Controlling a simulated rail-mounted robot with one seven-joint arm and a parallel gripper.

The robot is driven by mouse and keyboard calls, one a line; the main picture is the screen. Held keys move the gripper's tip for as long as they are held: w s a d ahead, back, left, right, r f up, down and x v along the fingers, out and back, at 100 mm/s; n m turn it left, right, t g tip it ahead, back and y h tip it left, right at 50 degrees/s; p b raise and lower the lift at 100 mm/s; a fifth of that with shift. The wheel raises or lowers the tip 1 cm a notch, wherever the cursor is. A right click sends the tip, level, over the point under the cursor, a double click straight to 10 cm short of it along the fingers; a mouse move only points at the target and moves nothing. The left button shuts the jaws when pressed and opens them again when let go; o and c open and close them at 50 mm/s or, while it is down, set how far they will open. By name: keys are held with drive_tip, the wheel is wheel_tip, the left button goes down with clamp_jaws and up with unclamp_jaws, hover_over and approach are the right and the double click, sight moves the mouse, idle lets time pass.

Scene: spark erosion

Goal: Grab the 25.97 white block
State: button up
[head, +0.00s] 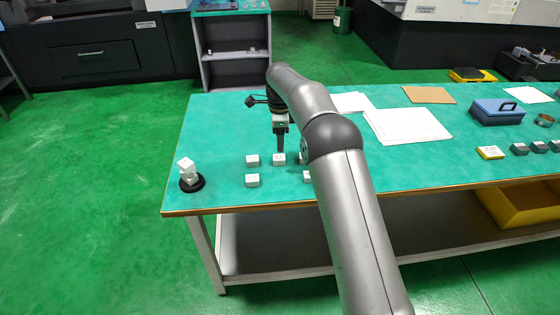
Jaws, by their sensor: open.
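Several small pale blocks stand on the green table top (230,120). One block (253,160) is in the back row at left, and another block (279,159) is just right of it. A front-row block (252,180) sits nearer the table edge. Another front block (308,176) is partly hidden by my arm. The labels are too small to read, so I cannot tell which is the 25.97 one. My gripper (280,150) points down at the back-row block right of the leftmost one. It is open; whether it touches that block is unclear.
A black round base with white cubes (188,172) stands at the table's left corner. The table's left back area is clear.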

sight(279, 157)
drive_tip(key=shift+w+a+f+p, duration=0.1)
drive_tip(key=shift+f+p, duration=0.1)
drive_tip(key=shift+f, duration=1.75)
drive_tip(key=shift+w+a+f+p, duration=0.1)
drive_tip(key=shift+f+p, duration=0.1)
drive_tip(key=shift+f, duration=1.75)
drive_tip(key=c, duration=1.2)
